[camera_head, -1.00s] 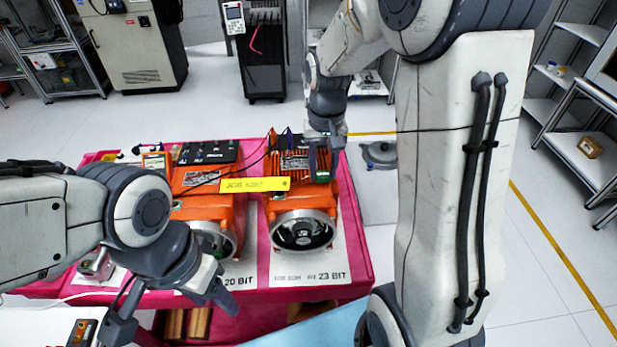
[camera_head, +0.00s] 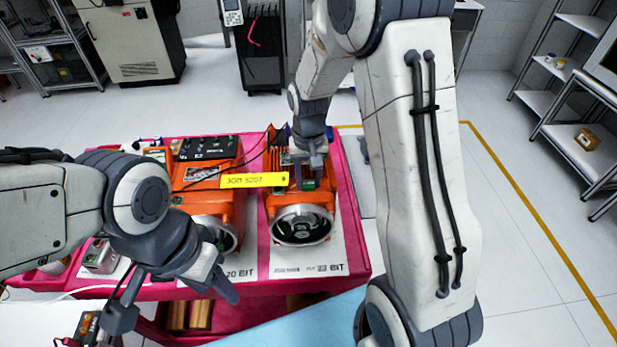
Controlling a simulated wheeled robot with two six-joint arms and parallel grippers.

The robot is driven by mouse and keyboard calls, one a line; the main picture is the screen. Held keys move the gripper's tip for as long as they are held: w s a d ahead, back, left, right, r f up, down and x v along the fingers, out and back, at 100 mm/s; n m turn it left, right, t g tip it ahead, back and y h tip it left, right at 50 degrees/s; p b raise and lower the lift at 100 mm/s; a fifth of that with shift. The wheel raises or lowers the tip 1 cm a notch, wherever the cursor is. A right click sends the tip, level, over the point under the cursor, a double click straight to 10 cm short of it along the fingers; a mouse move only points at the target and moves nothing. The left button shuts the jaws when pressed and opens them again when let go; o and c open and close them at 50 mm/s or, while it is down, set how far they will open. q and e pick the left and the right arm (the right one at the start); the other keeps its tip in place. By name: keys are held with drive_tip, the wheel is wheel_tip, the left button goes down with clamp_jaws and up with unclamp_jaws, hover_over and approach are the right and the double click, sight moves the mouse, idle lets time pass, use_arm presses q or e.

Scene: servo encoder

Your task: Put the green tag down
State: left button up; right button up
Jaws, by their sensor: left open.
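A small green patch, which looks like the green tag (camera_head: 308,184), shows at the fingertips of my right gripper (camera_head: 307,172), over the top of the right-hand orange motor (camera_head: 299,204). It is too small to tell whether the fingers hold it or it rests on the motor. I cannot tell whether this gripper is open or shut. My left gripper (camera_head: 174,303) is open and empty at the lower left, its fingers spread in front of the cart's near edge.
A pink-topped cart (camera_head: 352,240) bears two orange motors; the left one (camera_head: 218,210) is partly behind my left arm. A yellow job label (camera_head: 254,181) spans between them. A black multi-button box (camera_head: 207,149) lies behind. White number sheets (camera_head: 309,262) lie under the motors.

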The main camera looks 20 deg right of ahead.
sight(308, 183)
drive_tip(key=o, duration=0.4)
drive_tip(key=shift+r, duration=0.1)
wheel_tip(308, 183, up, 11)
drive_tip(key=b, duration=0.1)
drive_tip(key=s+a+r+n, duration=0.1)
drive_tip(key=s+a+n, duration=0.3)
drive_tip(key=s+a, duration=0.55)
drive_tip(key=s+a+f+n, duration=0.1)
drive_tip(key=s+n, duration=0.1)
drive_tip(key=s, duration=0.3)
drive_tip(key=s+a+n, duration=0.2)
drive_tip(key=s, duration=0.2)
drive_tip(key=s+a+f+n+y, duration=0.1)
drive_tip(key=s+n, duration=0.1)
drive_tip(key=s, duration=0.3)
drive_tip(key=shift+s+a+f+n, duration=0.3)
drive_tip(key=shift+a, duration=0.05)
